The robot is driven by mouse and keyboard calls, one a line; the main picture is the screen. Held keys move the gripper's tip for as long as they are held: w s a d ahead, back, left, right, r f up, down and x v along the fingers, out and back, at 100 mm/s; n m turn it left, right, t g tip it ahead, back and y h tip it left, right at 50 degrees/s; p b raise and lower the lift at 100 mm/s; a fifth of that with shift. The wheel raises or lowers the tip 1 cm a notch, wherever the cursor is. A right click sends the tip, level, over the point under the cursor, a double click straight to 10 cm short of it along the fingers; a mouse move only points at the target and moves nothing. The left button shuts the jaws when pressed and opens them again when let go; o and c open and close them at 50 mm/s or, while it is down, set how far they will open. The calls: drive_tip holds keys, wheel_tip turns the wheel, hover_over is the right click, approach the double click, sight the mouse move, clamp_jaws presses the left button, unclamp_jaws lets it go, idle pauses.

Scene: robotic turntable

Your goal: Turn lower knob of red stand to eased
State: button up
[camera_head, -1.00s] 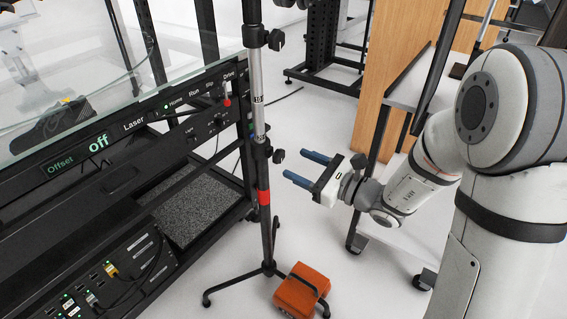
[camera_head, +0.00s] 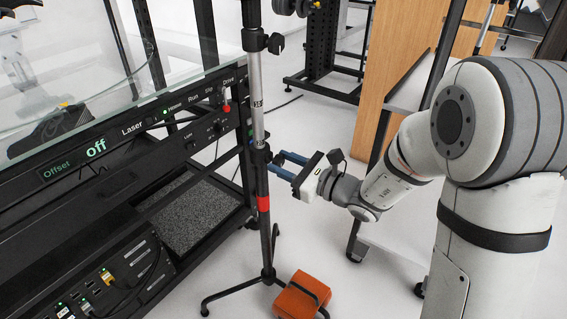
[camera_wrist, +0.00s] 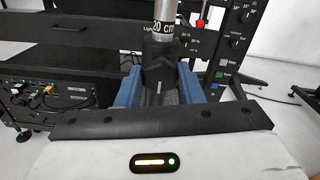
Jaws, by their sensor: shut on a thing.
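The red-banded stand (camera_head: 263,203) is a thin upright pole on splayed black legs, with a grey upper tube. Its upper knob (camera_head: 276,43) is black and sticks out to the right. My gripper (camera_head: 274,163) is at the lower clamp, coming in from the right with its two blue fingers level. In the wrist view the dark lower knob (camera_wrist: 160,74) sits between the blue fingers of my gripper (camera_wrist: 159,88), with a pale line on it. The fingers are shut on it. In the head view the fingers mostly hide this knob.
An orange weight (camera_head: 299,297) lies over a leg of the stand. A black rack with a control panel (camera_head: 190,110) stands close on the left. A wooden panel (camera_head: 390,70) is at the back right. Bare floor lies right of the stand.

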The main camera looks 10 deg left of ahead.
drive_tip(key=shift+a, duration=0.1)
drive_tip(key=c, duration=0.4)
drive_tip(key=shift+f+n+b, duration=0.15)
drive_tip(key=shift+n+b, duration=0.25)
drive_tip(key=shift+b, duration=0.2)
drive_tip(key=n+b, duration=0.2)
drive_tip(key=shift+f+b, duration=0.1)
drive_tip(key=shift+b, duration=0.25)
drive_tip(key=n+b, duration=0.2)
drive_tip(key=n, duration=0.1)
drive_tip(key=shift+n+b, duration=0.3)
drive_tip(key=shift+b, duration=0.05)
drive_tip(key=n, duration=0.5)
drive_tip(key=shift+r, duration=0.2)
drive_tip(key=n, duration=0.6)
drive_tip(key=shift+f+n, duration=0.1)
drive_tip(key=shift+n, duration=0.2)
